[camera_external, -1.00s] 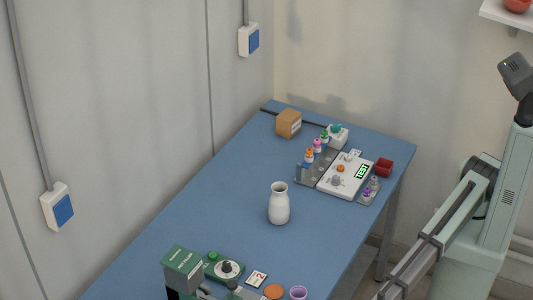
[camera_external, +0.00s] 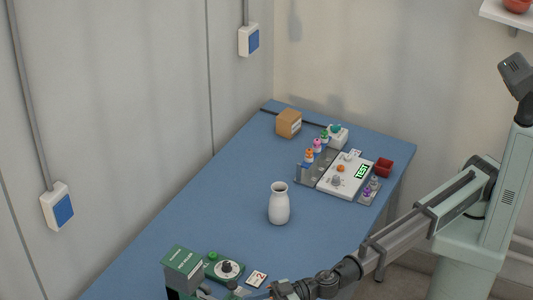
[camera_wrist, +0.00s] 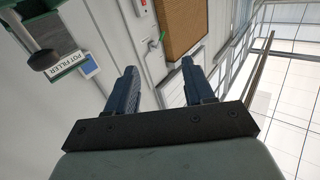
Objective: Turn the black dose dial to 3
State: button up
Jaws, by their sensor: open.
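The black dose dial (camera_external: 226,267) sits on a round white face on the green pot filler (camera_external: 183,265) at the front of the blue bench. I cannot read which number it points to. My gripper (camera_wrist: 158,66) shows two dark blue fingers, open and apart with nothing between them, in the wrist view. In the external view the end of my arm is low at the bottom edge, right of the dial, and the fingers are not clear. The wrist view shows part of the green machine with its "POT FILLER" label (camera_wrist: 66,60) at upper left, apart from the fingers.
A card marked 2 (camera_external: 257,279) lies right of the dial. A white vase (camera_external: 279,204) stands mid-bench. The bench left of the vase is clear.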

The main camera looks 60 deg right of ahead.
jog(key=w+d+m+t+h, duration=0.2)
jog(key=w+d+h, duration=0.5)
jog(key=w, duration=0.6)
jog(key=n+g+h, duration=0.3)
jog(key=n+g, duration=0.7)
jog(key=g, duration=0.4)
send_near(226, 263)
jog(key=x, duration=0.8)
jog(key=shift+s+f, duration=0.1)
jog(key=shift+f, duration=0.2)
grip_shut()
jog(key=shift+y, duration=0.3)
